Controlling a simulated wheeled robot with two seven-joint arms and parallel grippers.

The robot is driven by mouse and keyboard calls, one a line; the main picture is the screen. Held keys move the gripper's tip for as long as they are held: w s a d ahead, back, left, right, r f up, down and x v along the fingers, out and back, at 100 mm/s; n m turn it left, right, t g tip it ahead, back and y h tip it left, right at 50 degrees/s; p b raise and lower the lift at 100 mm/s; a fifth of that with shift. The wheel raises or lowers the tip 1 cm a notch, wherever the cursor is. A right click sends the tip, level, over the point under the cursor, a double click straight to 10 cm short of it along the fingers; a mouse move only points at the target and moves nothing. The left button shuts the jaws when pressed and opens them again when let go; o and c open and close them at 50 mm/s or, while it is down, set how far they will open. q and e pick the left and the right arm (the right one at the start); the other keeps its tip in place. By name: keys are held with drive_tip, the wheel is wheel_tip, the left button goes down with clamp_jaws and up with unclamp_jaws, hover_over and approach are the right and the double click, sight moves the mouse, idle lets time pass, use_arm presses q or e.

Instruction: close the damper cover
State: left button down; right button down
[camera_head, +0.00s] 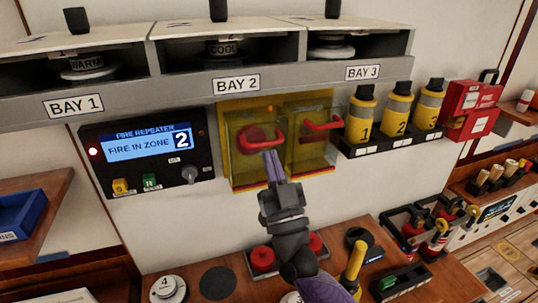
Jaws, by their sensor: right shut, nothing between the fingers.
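Two see-through yellow covers sit side by side on the wall below the BAY 2 label, a left one (238,168) and a right one (318,158). A red handle shows at each, one on the left (262,138) and one on the right (322,125). No label tells me which is the damper cover, and I cannot tell how far either stands open. My right gripper (272,166) is shut and empty, its fingertips pointing up in front of the left cover, just below its red handle. I cannot tell whether they touch. My left gripper is not in view.
A fire repeater panel (150,150) reading "FIRE IN ZONE 2" is left of the covers. Numbered yellow cylinders (396,108) stand in a black rack close on the right. Open bays (222,48) run above. Red knobs (263,259) and other items crowd the wooden bench below.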

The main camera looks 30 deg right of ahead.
sight(266, 146)
drive_tip(key=shift+w+d+f, duration=0.15)
drive_tip(key=shift+w+d, duration=0.05)
drive_tip(key=shift+w, duration=0.65)
drive_tip(key=r+p, duration=0.1)
drive_tip(key=p, duration=0.1)
drive_tip(key=w+r+g+p, duration=0.1)
drive_tip(key=p, duration=0.2)
drive_tip(key=shift+w+d+g+p, duration=0.15)
drive_tip(key=shift+w+g+p, duration=0.15)
drive_tip(key=shift+p, duration=0.05)
drive_tip(key=shift+w+f, duration=0.1)
drive_tip(key=shift+f, duration=0.3)
